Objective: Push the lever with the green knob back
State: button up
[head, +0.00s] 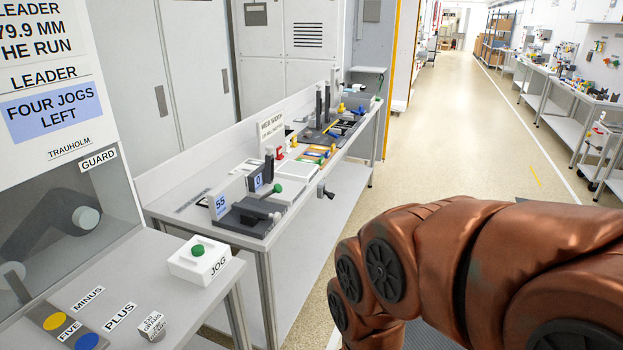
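A small green knob (278,188) shows on the near part of the long bench, beside the small display reading 0 (258,183). It appears to sit at the end of a short lever, whose shaft is too small to make out clearly. A dark device (243,217) with a grey knob (276,216) stands just in front of it, next to a display reading 55 (220,204). My copper-coloured arm fills the lower right, apart from the bench. My gripper is out of the picture.
A white JOG box (186,268) with a green button (198,250) stands on the nearer table. A black handle (325,190) sticks out from the bench's front edge. Colourful tools lie farther along the bench. The aisle floor (440,130) is clear.

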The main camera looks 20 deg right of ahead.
aim_at(278, 188)
jog(key=i, duration=1)
jog(key=u, duration=0.5)
